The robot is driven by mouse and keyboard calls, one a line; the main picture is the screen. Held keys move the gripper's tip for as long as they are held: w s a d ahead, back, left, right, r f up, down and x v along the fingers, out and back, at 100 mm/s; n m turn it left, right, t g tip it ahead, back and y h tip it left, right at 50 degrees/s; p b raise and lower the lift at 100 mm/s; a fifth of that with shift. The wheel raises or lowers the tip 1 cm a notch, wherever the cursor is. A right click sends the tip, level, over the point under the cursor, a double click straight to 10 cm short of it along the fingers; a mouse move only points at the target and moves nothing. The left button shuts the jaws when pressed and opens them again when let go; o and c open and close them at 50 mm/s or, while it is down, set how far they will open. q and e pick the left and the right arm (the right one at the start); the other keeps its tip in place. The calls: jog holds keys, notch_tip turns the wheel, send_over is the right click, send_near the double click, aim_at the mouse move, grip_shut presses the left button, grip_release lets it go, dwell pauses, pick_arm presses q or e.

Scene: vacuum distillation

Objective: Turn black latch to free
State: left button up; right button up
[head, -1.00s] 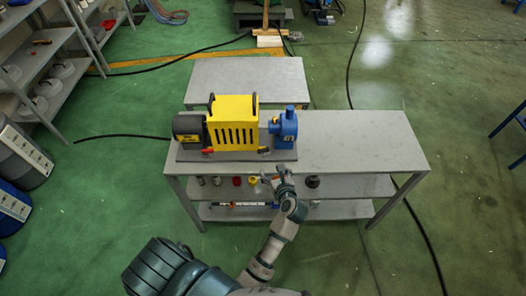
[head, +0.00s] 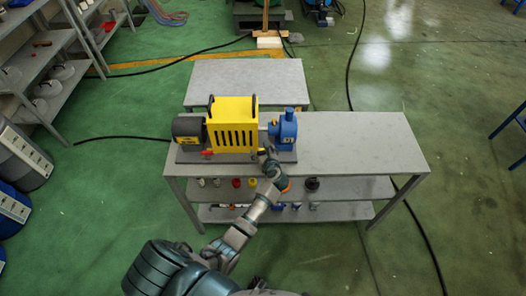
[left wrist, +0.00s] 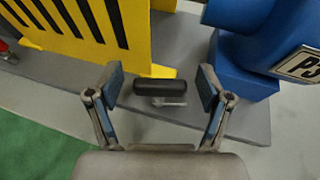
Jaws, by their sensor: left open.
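The black latch (left wrist: 160,93) shows in the left wrist view as a short dark bar on a metal stem, lying crosswise at the foot of the yellow guard (left wrist: 85,30). My left gripper (left wrist: 161,88) is open, with one finger on each side of the latch and a gap visible at both ends. In the head view my left gripper (head: 268,158) is at the front edge of the machine's base plate and hides the latch. The yellow guard (head: 232,124) stands between a dark motor and the blue pump (head: 287,130). My right gripper is not in view.
The blue pump (left wrist: 245,45) stands close by the right finger in the left wrist view. A red latch (head: 207,153) sits at the guard's left front. The grey table (head: 360,145) is clear to the right, with small items on its lower shelf.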

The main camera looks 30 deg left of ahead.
pick_arm(q)
jog(key=c, duration=1.2)
jog(key=m+t+h+p, duration=0.1)
jog(key=p, duration=0.1)
jog(key=m+h+p, duration=0.1)
jog(key=p, duration=0.1)
jog(key=shift+r+m+t+p, duration=0.3)
jog(key=shift+t+p, duration=0.05)
jog(key=shift+t, duration=0.05)
jog(key=shift+f+h, duration=0.2)
jog(key=shift+h, duration=0.3)
jog(key=shift+f, duration=0.1)
jog(key=o, duration=1.2)
